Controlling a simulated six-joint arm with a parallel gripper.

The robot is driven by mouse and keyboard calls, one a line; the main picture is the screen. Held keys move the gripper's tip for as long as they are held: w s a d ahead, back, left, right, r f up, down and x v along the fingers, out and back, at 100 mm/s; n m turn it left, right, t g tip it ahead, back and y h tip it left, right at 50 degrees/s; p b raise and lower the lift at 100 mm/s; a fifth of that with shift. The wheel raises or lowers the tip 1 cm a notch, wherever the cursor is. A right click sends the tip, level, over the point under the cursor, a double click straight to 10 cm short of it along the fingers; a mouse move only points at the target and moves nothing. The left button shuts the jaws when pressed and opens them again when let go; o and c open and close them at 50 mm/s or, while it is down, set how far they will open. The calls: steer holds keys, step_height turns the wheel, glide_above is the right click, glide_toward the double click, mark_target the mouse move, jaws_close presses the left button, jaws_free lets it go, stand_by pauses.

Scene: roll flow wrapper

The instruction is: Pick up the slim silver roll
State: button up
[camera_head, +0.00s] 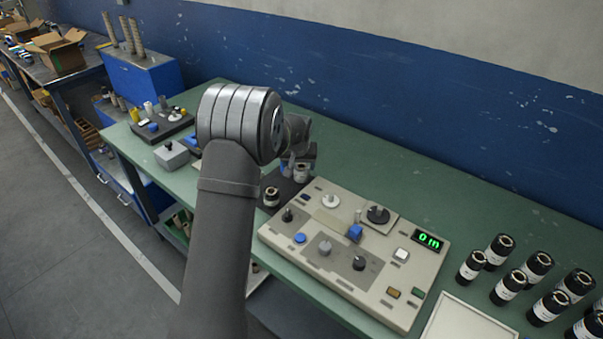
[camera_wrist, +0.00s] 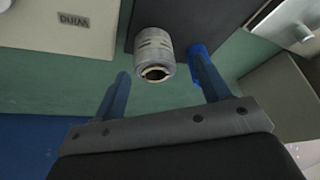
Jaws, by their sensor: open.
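A silver-grey roll (camera_wrist: 153,48) stands on a dark mat (camera_wrist: 186,18) in the wrist view, its dark hollow end facing the camera. My gripper (camera_wrist: 160,64) is open, with one blue finger on each side of the roll and a visible gap to each. I cannot tell how far the fingertips are above the mat. In the head view my gripper (camera_head: 298,150) is partly hidden by my arm, over the dark mat (camera_head: 283,183). A pale roll (camera_head: 301,173) shows just below it, and a black roll with a light band (camera_head: 271,197) stands closer to the camera.
A beige control panel (camera_head: 340,275) with knobs and a green display lies right of the mat. Several black rolls (camera_head: 508,287) stand at the far right by a white tray (camera_head: 465,318). A grey box (camera_head: 172,155) and dark tray (camera_head: 160,130) are at the left. The green bench behind the panel is clear.

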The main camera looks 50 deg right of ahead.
mark_target(301, 171)
steer(key=shift+s+d+x, duration=0.15)
steer(key=shift+x, duration=1.15)
steer(key=shift+s+d+x, duration=0.1)
steer(key=shift+s+x, duration=0.05)
steer(key=shift+x, duration=1.15)
steer(key=c, duration=1.1)
